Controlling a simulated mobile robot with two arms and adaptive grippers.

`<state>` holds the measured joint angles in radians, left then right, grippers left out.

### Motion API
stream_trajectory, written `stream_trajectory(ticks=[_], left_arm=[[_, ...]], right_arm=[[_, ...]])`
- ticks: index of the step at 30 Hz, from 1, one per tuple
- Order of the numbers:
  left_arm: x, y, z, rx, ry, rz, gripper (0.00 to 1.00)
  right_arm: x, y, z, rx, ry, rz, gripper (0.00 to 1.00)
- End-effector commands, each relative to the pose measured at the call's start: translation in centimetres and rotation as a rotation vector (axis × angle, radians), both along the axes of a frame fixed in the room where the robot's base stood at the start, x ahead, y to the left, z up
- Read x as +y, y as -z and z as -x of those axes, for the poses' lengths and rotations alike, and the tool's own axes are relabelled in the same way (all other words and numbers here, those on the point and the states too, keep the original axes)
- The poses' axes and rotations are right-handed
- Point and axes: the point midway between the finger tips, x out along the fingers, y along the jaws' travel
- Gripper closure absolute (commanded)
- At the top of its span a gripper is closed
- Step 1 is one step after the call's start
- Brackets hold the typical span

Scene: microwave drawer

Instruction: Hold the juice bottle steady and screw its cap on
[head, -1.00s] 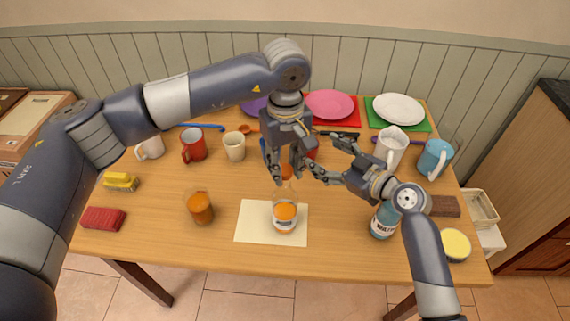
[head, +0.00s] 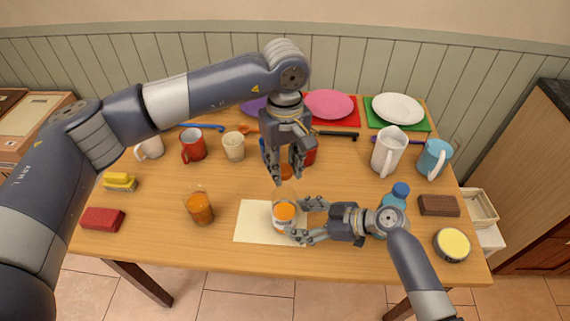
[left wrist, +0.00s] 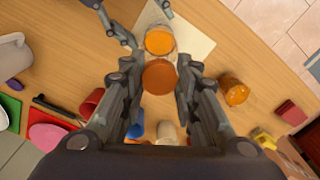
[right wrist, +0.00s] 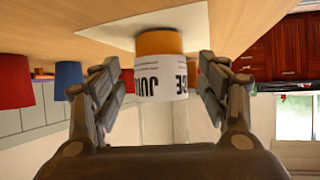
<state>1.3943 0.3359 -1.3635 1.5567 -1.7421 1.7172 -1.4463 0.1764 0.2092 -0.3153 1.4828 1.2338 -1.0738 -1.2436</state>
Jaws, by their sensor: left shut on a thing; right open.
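The juice bottle (head: 283,218) stands upright on a cream mat (head: 255,232), clear with orange juice and a white label. The label also shows in the right wrist view (right wrist: 162,85). My left gripper (head: 285,172) is above the bottle, pointing down, shut on the orange cap (head: 286,171). The cap also shows between its fingers in the left wrist view (left wrist: 159,77), apart from the bottle (left wrist: 160,41). My right gripper (head: 303,219) is open at the bottle's right side, low, with its fingers on either side of the label; I see no clear contact.
A glass of orange juice (head: 200,208) stands left of the mat. A blue-capped bottle (head: 399,193) stands right, partly behind my right arm. Mugs, a white pitcher (head: 389,150) and plates line the back. A yellow-topped tin (head: 452,245) is at the front right.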

Motion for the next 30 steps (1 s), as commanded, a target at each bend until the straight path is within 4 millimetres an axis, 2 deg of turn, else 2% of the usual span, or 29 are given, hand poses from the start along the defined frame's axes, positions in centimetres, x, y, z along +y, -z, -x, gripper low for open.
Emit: stream_trajectory(ticks=[3, 10, 23, 27, 30], left_arm=[[0.0, 0.0, 0.0, 0.0, 0.0, 0.0, 0.79], [0.0, 0.0, 0.0, 0.0, 0.0, 0.0, 0.79], [0.0, 0.0, 0.0, 0.0, 0.0, 0.0, 0.79], [0.0, 0.0, 0.0, 0.0, 0.0, 0.0, 0.79], [0.0, 0.0, 0.0, 0.0, 0.0, 0.0, 0.79]], right_arm=[[1.5, 0.8, -0.5, 0.0, 0.0, 0.0, 0.32], [3.4, 1.8, -1.1, -0.001, 0.0, 0.0, 0.32], [3.9, 2.2, -1.2, -0.002, 0.001, 0.001, 0.32], [3.9, 2.2, -1.2, -0.002, 0.001, 0.001, 0.61], [3.9, 2.2, -1.2, -0.002, 0.001, 0.001, 0.6]])
